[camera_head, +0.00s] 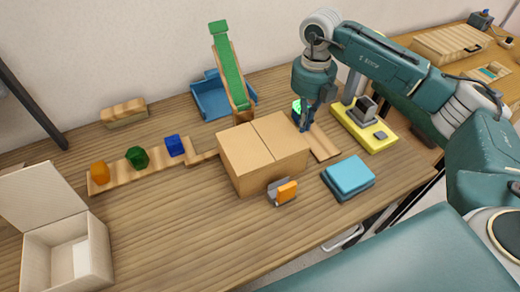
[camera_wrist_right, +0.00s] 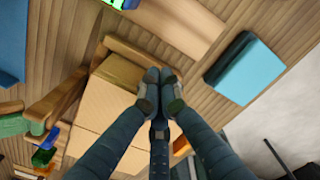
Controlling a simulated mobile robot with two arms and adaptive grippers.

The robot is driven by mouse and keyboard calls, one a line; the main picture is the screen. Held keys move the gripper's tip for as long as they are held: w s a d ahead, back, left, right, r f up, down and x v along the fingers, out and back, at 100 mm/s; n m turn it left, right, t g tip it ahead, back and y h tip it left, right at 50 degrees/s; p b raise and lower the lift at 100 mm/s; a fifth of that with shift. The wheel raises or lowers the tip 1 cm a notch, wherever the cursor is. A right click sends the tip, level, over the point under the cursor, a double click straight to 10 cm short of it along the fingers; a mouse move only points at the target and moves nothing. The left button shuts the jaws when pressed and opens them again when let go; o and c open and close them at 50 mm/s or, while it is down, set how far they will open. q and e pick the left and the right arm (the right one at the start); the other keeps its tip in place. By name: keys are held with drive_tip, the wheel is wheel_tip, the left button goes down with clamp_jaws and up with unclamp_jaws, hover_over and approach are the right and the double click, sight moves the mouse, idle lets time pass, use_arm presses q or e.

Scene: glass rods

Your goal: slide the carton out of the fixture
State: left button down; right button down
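The carton (camera_head: 262,155) is a tan cardboard box with a seam across its top, standing at the middle of the table. A wooden fixture, seen as a rail beside the carton in the right wrist view (camera_wrist_right: 150,52), borders it; the exact contact is hidden. My right gripper (camera_head: 305,128) points down by the carton's back right corner. In the right wrist view its fingertips (camera_wrist_right: 160,82) are together over the carton's edge, with nothing visible between them. Whether they touch the carton is unclear. My left gripper is in neither view.
An orange block in a grey holder (camera_head: 284,191) stands at the carton's front. A blue stack (camera_head: 348,176) and yellow stand (camera_head: 362,128) lie right. Colored pieces stand on a wooden strip (camera_head: 117,172) at left, behind an open white box (camera_head: 88,250).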

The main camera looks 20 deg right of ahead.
sight(272, 137)
drive_tip(key=shift+f+b, duration=1.2)
drive_tip(key=shift+f, duration=0.75)
drive_tip(key=shift+s+a+p, duration=0.15)
drive_tip(key=shift+a+p, duration=0.1)
drive_tip(key=shift+a, duration=1.3)
drive_tip(key=shift+s+a+p, duration=0.1)
drive_tip(key=shift+a+p, duration=0.1)
drive_tip(key=shift+a, duration=1.35)
drive_tip(key=shift+s+a, duration=0.15)
drive_tip(key=shift+a, duration=1.75)
drive_tip(key=shift+s+a, duration=0.15)
drive_tip(key=shift+a, duration=1.75)
drive_tip(key=shift+w+d, duration=0.15)
drive_tip(key=shift+d, duration=1.7)
drive_tip(key=shift+r+p, duration=3.55)
drive_tip(key=shift+r, duration=2.55)
drive_tip(key=shift+f, duration=0.1)
